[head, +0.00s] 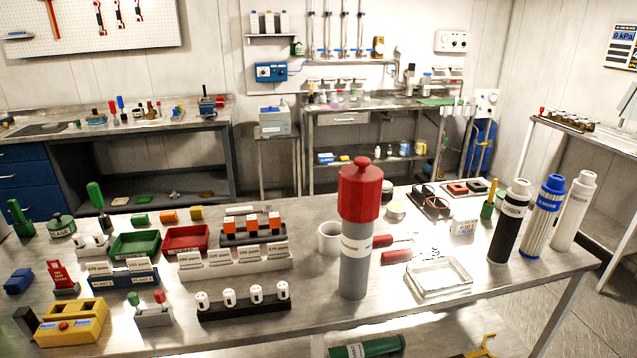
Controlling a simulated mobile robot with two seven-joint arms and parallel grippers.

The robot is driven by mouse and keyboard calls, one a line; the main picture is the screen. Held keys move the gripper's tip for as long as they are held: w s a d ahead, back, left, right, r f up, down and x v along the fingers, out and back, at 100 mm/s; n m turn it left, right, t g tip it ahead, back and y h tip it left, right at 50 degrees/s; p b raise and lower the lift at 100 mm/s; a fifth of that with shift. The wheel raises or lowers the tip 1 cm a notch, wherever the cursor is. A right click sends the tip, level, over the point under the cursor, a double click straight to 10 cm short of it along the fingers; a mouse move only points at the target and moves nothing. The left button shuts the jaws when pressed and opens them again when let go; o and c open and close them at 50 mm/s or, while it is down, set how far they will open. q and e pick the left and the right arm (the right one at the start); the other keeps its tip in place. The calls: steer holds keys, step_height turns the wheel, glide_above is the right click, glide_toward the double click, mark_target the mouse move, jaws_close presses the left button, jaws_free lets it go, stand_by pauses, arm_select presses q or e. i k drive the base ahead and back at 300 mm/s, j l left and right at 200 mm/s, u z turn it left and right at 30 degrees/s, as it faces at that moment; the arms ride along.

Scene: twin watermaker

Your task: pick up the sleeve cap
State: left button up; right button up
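A red cap (365,190) with faceted sides and a small knob on top sits on an upright grey cylinder (354,272) near the front middle of the workbench (325,312). It is the thing in view that best fits the sleeve cap. A white label band wraps the cylinder below the cap; its text is too small to read. The cap covers the cylinder's top end. Neither of my grippers shows in the head view, so nothing is seen touching the cap.
A white mug (329,237) and red-handled tools (396,256) lie close to the cylinder. A clear tray (438,277) is to its right. Upright black (508,225), blue (543,218) and white (573,213) cartridges stand at the right. A black rack (244,303) with white pieces is left.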

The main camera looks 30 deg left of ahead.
mark_target(360, 183)
steer(key=i+l+u, duration=0.1)
steer(key=u, duration=0.25)
steer(key=l+u, duration=0.35)
steer(key=i+l+u, duration=0.1)
steer(key=u, duration=0.25)
steer(key=l, duration=0.1)
